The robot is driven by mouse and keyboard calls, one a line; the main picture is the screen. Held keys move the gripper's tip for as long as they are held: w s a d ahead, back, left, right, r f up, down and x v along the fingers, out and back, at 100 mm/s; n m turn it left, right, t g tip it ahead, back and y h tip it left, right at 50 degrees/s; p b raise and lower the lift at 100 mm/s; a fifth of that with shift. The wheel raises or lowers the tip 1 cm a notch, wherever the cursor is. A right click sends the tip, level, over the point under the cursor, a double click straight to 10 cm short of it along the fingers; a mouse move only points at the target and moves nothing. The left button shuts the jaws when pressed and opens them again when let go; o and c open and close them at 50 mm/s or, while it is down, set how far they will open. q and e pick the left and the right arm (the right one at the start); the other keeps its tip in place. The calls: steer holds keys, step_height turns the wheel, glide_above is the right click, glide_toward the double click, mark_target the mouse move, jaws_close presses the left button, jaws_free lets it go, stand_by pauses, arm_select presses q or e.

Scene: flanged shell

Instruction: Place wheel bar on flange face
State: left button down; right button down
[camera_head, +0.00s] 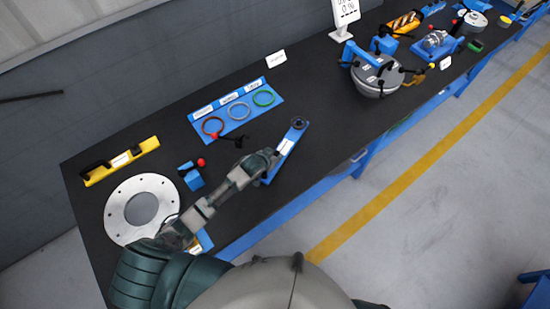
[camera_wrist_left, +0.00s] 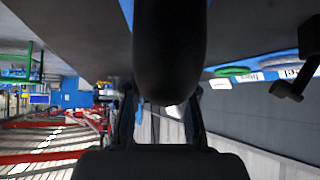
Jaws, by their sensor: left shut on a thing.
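My left gripper (camera_head: 272,155) is low over the bench, at the near end of a blue bar-shaped piece with a white label (camera_head: 286,146) and a dark round wheel (camera_head: 299,123) at its far end. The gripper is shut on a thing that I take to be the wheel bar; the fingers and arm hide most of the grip. In the left wrist view a large dark rounded part (camera_wrist_left: 168,50) fills the space between the fingers. The flange face (camera_head: 115,207), a pale metal ring with bolt holes, lies at the bench's left end, apart from the gripper. My right gripper is not in view.
A yellow tool (camera_head: 120,160) lies behind the flange. A blue block with a red knob (camera_head: 194,178) stands beside it. A blue board (camera_head: 222,126) holds coloured rings, with a black tool (camera_head: 232,138) at its front edge. A domed housing (camera_head: 377,82) stands farther right.

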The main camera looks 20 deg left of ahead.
arm_select(q)
steer(key=shift+f, duration=0.9)
steer(key=c, duration=0.9)
jaws_free()
steer(key=shift+s+f, duration=0.1)
steer(key=shift+c, duration=0.2)
